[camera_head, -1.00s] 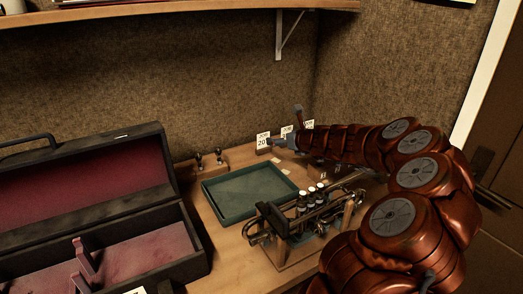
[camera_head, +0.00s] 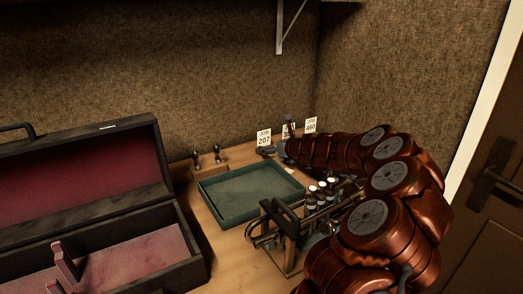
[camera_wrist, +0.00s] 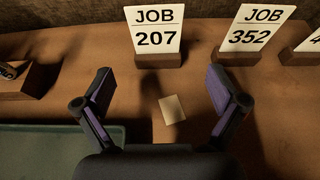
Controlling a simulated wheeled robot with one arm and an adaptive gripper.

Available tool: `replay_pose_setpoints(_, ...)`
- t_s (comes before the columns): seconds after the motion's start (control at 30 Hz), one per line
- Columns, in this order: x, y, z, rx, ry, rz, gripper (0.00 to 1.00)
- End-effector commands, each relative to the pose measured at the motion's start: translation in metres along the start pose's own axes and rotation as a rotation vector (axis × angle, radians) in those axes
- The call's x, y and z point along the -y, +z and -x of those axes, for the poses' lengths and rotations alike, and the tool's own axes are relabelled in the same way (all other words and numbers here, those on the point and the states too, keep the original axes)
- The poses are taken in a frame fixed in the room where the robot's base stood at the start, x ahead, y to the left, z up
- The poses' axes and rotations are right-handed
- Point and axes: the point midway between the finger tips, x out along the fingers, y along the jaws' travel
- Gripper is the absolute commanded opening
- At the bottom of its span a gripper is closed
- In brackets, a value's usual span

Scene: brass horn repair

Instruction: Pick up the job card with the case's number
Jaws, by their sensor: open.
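Three white job cards stand in wooden blocks at the back of the bench. The card reading JOB 207 (camera_head: 264,137) also shows in the wrist view (camera_wrist: 157,32). The JOB 352 card (camera_wrist: 256,28) is to its right, partly hidden by my gripper in the head view. A third card (camera_head: 310,125), seeming to read 460, is cut off in the wrist view (camera_wrist: 313,43). My gripper (camera_wrist: 160,80) is open and empty, its fingers spread in front of the 207 and 352 cards, touching neither. The open case (camera_head: 90,190) is at left; I cannot read a number on it.
A green tray (camera_head: 205,203) lies in front of the cards. A brass valved instrument (camera_head: 300,215) stands in front of the tray, beside my arm. A wooden block with small dark tools (camera_head: 207,165) is at back left. A small pale slip (camera_wrist: 172,108) lies between my fingers on the bench.

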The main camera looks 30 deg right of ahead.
Motion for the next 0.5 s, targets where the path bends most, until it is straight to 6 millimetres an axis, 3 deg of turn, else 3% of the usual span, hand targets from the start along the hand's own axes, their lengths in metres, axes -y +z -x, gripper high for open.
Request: replay_pose_setpoints(0.5,-0.004,0.003,-0.050,-0.001,0.001,0.001,0.96)
